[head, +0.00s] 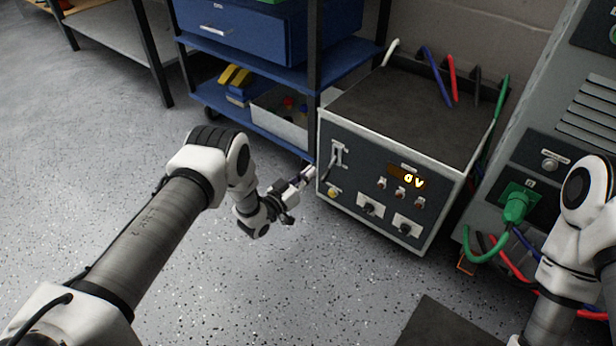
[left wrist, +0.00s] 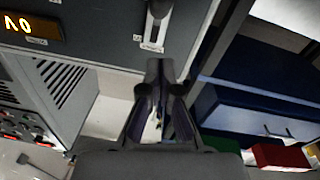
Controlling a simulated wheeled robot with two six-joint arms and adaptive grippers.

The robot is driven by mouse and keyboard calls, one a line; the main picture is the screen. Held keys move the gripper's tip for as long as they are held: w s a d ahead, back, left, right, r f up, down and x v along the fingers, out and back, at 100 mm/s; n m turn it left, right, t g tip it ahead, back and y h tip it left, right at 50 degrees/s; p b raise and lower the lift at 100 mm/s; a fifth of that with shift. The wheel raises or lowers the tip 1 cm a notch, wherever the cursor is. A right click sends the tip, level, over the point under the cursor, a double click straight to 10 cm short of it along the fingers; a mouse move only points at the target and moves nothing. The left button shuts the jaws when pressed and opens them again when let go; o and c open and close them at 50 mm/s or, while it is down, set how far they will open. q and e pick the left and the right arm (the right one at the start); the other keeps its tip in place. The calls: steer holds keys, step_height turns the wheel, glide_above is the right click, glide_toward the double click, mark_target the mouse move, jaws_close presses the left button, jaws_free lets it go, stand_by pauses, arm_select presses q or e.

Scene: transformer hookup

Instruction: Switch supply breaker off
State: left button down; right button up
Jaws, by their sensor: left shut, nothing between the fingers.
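The supply box (head: 375,180) has a dark front panel with a breaker lever (head: 328,168) in a light slot at its left. The lever's handle appears tilted down. The panel's display (head: 407,178) reads 0V. My left gripper (head: 308,173) is just left of the lever, in front of the panel, apparently apart from it. In the left wrist view, turned upside down, the lever knob (left wrist: 158,8) and slot (left wrist: 152,36) lie beyond the fingertips (left wrist: 165,66), which are together and empty. My right arm shows at the right edge; its gripper is out of view.
A grey cabinet (head: 560,115) with a green plug (head: 516,205) and coloured cables stands right of the box. A blue shelf unit (head: 270,75) with a bin (head: 280,118) stands behind left. The floor (head: 90,180) at left is clear.

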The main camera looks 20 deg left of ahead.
arm_select(q)
steer(key=s+a+f+p, duration=0.2)
steer(key=s+a+f, duration=0.1)
steer(key=s, duration=0.5)
steer(key=shift+a+f, duration=0.2)
steer(key=shift+f, duration=0.4)
steer(key=shift+w, duration=0.1)
